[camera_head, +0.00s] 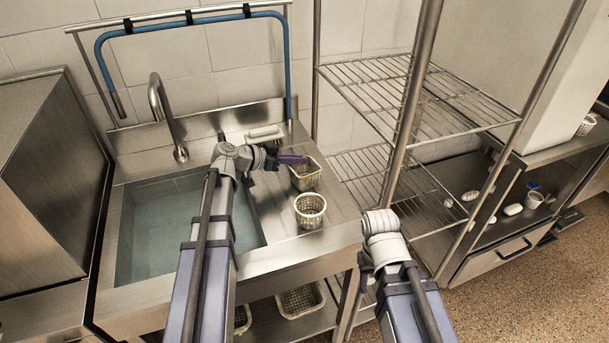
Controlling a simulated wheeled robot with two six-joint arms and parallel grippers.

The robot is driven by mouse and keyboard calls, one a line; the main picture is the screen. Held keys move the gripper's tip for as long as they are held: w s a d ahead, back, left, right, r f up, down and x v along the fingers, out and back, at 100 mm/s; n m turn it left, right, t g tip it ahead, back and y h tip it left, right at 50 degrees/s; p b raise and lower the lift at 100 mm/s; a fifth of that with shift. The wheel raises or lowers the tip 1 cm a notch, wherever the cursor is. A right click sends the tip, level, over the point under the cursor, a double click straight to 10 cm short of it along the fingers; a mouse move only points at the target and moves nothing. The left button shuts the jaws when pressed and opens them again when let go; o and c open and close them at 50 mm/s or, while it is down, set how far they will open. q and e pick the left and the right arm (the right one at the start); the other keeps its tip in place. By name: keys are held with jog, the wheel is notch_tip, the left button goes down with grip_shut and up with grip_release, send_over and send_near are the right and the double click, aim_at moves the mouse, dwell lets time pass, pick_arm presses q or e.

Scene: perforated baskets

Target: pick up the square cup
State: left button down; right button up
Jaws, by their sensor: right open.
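The square cup (305,182) is a pale perforated basket with a squarish rim, standing upright on the steel drainboard right of the sink. My left gripper (296,159) is purple and reaches in from the left at the cup's far-left rim, overlapping it in the view. I cannot tell whether its fingers touch the rim or how far apart they are. A round perforated cup (310,213) stands just in front of the square one. My right arm ends in a pale wrist at the counter's front right; its gripper fingers are hidden.
The sink basin (155,225) with its faucet (165,115) lies to the left. A wire shelf rack (395,95) with metal posts stands close on the right. More baskets (300,300) sit on the lower shelf. Small white dishes (513,209) lie on the far-right counter.

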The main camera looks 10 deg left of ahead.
pick_arm(q)
jog(key=shift+r, duration=0.1)
notch_tip(320, 180, up, 11)
jog(key=p, duration=1)
jog(key=shift+f+p, duration=0.2)
jog(key=shift+p, duration=0.2)
